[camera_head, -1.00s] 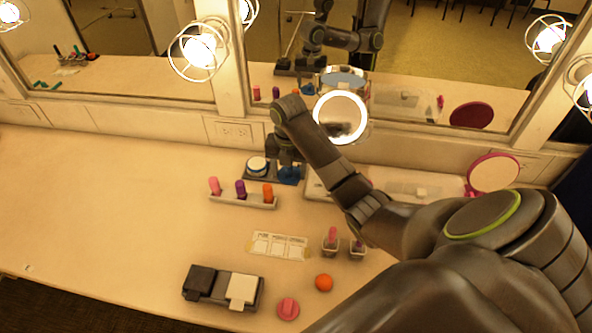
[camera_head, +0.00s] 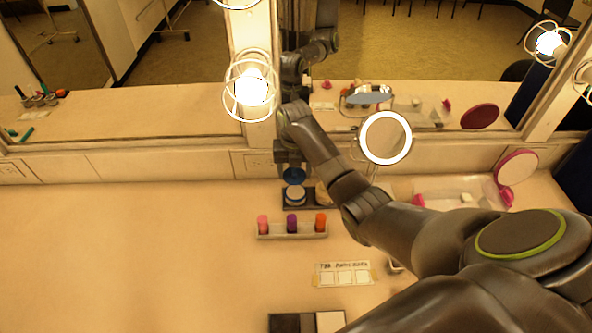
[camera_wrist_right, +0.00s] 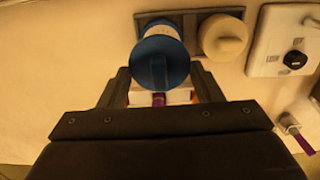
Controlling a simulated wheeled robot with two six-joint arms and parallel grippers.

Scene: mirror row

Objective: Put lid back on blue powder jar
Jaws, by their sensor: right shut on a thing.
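The blue lid (camera_head: 294,175) is held by my right gripper (camera_head: 291,167), which is shut on it; it also shows large in the right wrist view (camera_wrist_right: 161,66), between the fingers. The blue powder jar (camera_head: 295,195), with a pale top and a blue band, stands in the left part of a dark tray (camera_head: 313,203). The lid hangs just above the jar in the head view, with a small gap seeming to show between them. In the right wrist view the lid hides most of the jar. My left gripper is not in view.
A cream round jar (camera_wrist_right: 224,36) sits beside the blue jar in the tray, partly behind my arm in the head view. A rack (camera_head: 291,232) with pink, purple and orange pieces stands in front. A ring-lit mirror (camera_head: 386,138) stands right. The table's left side is clear.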

